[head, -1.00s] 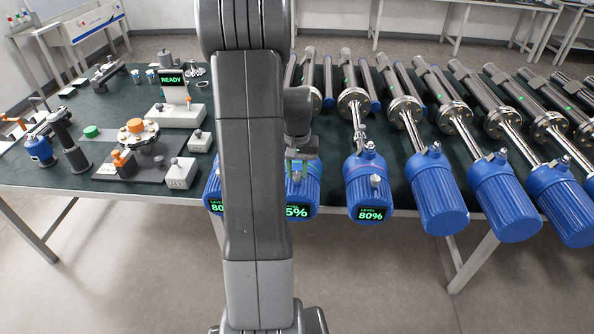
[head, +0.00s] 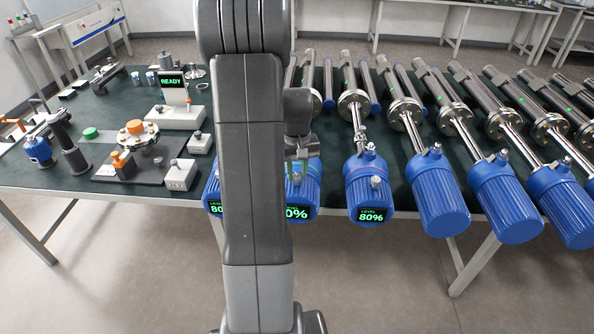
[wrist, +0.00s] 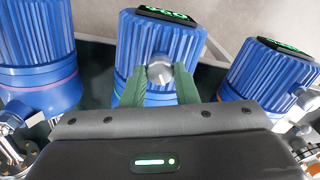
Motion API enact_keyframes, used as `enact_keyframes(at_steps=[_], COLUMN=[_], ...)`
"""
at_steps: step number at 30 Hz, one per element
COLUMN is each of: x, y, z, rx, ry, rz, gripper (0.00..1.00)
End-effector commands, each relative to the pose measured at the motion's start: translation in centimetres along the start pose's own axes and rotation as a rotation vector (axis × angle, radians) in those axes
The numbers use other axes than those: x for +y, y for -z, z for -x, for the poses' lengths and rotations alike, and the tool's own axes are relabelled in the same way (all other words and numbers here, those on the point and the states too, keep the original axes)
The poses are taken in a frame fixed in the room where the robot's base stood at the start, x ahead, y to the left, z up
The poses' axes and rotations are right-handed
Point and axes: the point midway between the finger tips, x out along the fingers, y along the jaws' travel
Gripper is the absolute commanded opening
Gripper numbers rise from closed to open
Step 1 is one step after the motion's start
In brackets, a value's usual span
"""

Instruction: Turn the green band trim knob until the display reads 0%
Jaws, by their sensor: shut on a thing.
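The green-band transmitter (head: 310,185) is a blue ribbed housing, partly behind my arm in the head view. Its display (head: 299,213) shows "0%", with the left side hidden by my arm, so a digit before it cannot be ruled out. In the wrist view the housing (wrist: 186,48) is in the middle, with a thin green band (wrist: 116,96) at its edge. My gripper (wrist: 161,76) is shut on the grey trim knob (wrist: 160,68), one green finger on each side.
A transmitter (head: 367,185) reading 80% stands close on the right, and another display (head: 217,206) on the left is partly hidden. More blue transmitters (head: 438,190) line the table's front edge. A stand reading READY (head: 171,81) is at the left.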

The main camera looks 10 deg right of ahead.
Motion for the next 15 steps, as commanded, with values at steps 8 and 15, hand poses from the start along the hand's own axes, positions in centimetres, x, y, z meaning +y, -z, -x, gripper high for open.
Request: enact_keyframes(at_steps=[8,15], x=[0.01,0.01], y=[0.03,0.05], z=[0.05,0.36], rx=[0.001,0.002], ry=[0.0,0.0], rz=[-0.001,-0.001], gripper=[0.48,0.48])
